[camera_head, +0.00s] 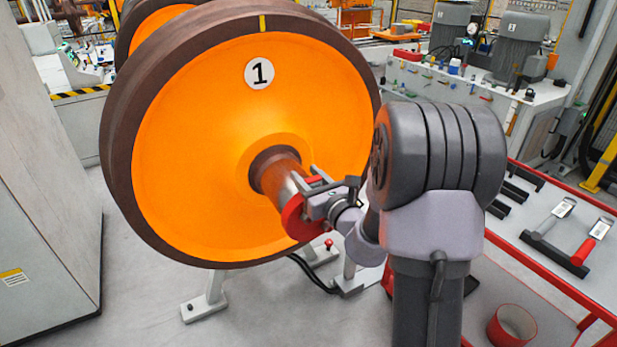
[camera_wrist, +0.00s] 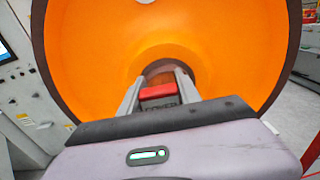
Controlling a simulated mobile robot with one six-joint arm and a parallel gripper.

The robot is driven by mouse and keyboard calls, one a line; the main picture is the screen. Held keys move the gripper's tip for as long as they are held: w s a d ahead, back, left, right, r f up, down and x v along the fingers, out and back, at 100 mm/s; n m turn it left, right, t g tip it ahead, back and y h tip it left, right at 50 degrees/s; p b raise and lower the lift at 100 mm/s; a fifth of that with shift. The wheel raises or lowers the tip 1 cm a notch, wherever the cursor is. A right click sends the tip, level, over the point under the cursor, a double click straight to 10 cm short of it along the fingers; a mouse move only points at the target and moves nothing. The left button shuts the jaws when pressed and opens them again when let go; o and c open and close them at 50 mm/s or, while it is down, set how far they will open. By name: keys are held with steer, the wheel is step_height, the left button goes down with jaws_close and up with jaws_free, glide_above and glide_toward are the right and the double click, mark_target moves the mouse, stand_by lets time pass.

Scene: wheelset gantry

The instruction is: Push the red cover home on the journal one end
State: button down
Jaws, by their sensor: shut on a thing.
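The orange wheel (camera_head: 200,130) with the number 1 plate stands on edge, its journal (camera_head: 277,176) sticking out towards me. The red cover (camera_head: 296,216) is around the outer part of the journal, with bare metal showing between it and the wheel hub. My gripper (camera_head: 318,198) is at the cover and shut on it. In the wrist view the fingers of my gripper (camera_wrist: 160,92) flank a red part of the cover (camera_wrist: 159,91), with the journal behind it. The journal's end face is hidden by my gripper and arm.
A grey cabinet (camera_head: 45,190) stands at the left. Light metal stand feet (camera_head: 204,305) are on the floor under the wheel.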

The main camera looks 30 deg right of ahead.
steer(key=shift+w+p, duration=0.3)
steer(key=shift+w, duration=0.75)
steer(key=c, duration=0.8)
jaws_free()
steer(key=shift+o, duration=0.2)
steer(key=s, duration=1.1)
steer(key=shift+s+d+r+p, duration=0.1)
steer(key=shift+s+d+p, duration=0.15)
steer(key=shift+s+p, duration=0.15)
steer(key=s+p, duration=0.5)
steer(key=p, duration=0.7)
steer(key=shift+s, duration=0.35)
